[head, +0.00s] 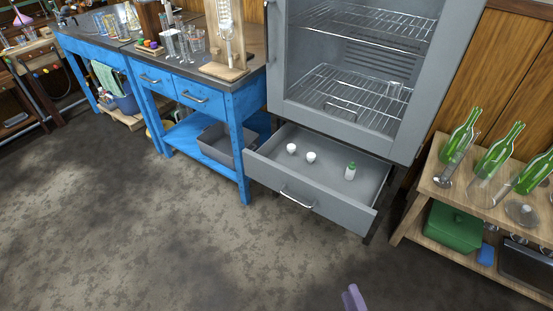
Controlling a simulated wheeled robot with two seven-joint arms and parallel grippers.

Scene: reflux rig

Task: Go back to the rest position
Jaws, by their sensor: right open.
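Only a small purple part of my right gripper (354,298) shows, at the bottom edge of the head view, right of the middle. It is over the bare floor, well in front of the drawer, and nothing shows in it. My left gripper is out of view. The grey drawer (271,182) under the cabinet is pulled open. In it stand two small white pots (310,157) and a white bottle with a green cap (350,171).
The grey cabinet (385,126) above has wire racks inside. A blue workbench (200,92) with glassware stands at the left, a grey bin (216,144) under it. A wooden shelf (424,183) with green bottles stands at the right. The concrete floor (170,240) in front is clear.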

